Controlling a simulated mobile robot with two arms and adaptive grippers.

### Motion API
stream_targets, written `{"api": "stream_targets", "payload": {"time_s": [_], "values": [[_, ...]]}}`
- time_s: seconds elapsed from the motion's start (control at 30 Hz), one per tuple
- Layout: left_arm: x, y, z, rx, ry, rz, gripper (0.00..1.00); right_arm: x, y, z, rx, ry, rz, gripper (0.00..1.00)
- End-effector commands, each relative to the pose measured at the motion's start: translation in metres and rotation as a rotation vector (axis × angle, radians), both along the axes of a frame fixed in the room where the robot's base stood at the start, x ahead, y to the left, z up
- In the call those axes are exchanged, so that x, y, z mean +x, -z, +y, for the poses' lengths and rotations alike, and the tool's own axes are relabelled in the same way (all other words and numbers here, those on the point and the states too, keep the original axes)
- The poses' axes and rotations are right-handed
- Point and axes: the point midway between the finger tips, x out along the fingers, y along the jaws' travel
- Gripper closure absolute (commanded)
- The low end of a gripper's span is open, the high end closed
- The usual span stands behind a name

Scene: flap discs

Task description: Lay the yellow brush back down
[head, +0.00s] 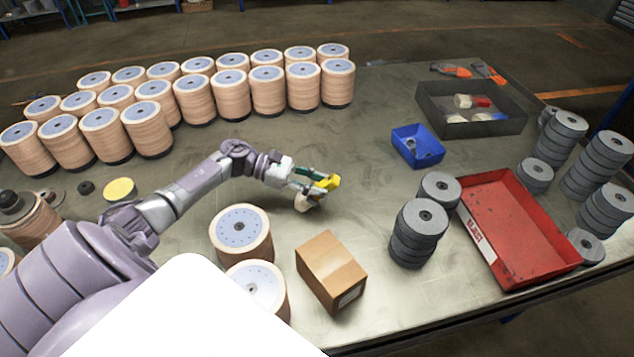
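The yellow brush (331,182) is at the fingertips of my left gripper (318,184), near the middle of the table in the head view. The gripper's fingers appear closed around the brush. A pale part (303,203) shows just below the fingers; I cannot tell whether it belongs to the brush. The brush looks close to the tabletop (385,190), but whether it touches is unclear. My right gripper is not in view.
A cardboard box (331,270) and stacked discs (241,232) stand in front of the gripper. Grey disc stacks (418,230) and a red tray (520,235) are at right. A blue bin (417,146) and a dark crate (472,125) stand behind. Several disc stacks fill the back left.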

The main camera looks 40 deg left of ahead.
Motion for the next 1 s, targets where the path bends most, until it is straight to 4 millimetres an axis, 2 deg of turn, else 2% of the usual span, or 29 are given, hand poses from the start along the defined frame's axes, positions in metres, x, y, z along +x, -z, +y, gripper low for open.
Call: {"api": "stream_targets", "payload": {"time_s": [0.03,0.13,0.17,0.43,0.57,1.0], "values": [[0.000,0.000,0.000,-0.001,0.000,0.000,0.57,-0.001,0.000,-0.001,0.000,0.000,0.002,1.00],[0.000,0.000,0.000,-0.001,0.000,0.000,0.41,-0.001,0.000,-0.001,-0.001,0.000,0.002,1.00],[0.000,0.000,0.000,-0.001,0.000,0.000,0.38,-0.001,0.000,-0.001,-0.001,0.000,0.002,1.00],[0.000,0.000,0.000,0.000,0.000,0.000,0.38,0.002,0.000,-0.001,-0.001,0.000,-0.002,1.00],[-0.003,-0.002,0.007,0.001,-0.002,0.001,0.38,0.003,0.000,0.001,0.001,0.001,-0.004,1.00],[-0.041,-0.025,0.081,0.002,-0.002,0.001,0.38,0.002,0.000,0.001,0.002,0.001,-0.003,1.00]]}}
